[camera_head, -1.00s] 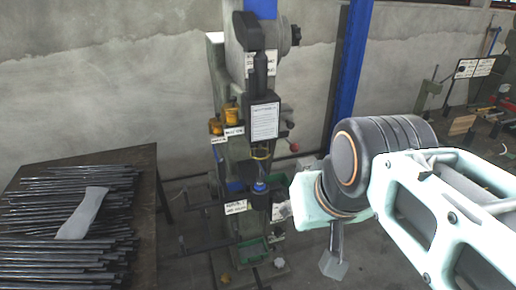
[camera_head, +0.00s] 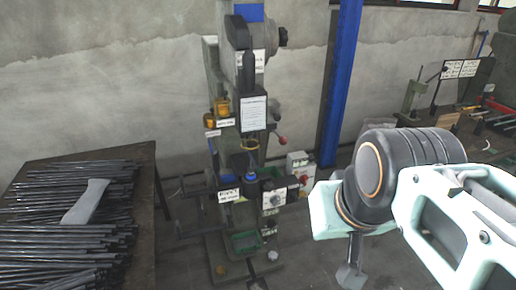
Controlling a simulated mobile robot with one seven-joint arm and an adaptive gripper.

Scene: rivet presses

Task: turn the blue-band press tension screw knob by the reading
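The press with blue bands (camera_head: 250,12) stands upright near the wall, left of centre in the head view. A white text sheet (camera_head: 253,114) is fixed to its front, and small label plates sit on its body. A dial with a pale face (camera_head: 272,199) is low on its right side. Amber knob-like parts (camera_head: 222,107) are on its left side. I cannot tell which part is the tension screw knob, and the labels are too small to read. My gripper (camera_head: 350,275) hangs downward to the right of the press, apart from it. Its fingers are too unclear to tell their opening.
A table (camera_head: 147,205) with many dark rods and a grey piece (camera_head: 86,202) stands at the left. A blue post (camera_head: 341,85) rises right of the press. A box with a red button (camera_head: 300,170) stands behind the dial. A green tray (camera_head: 245,243) is at the press foot.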

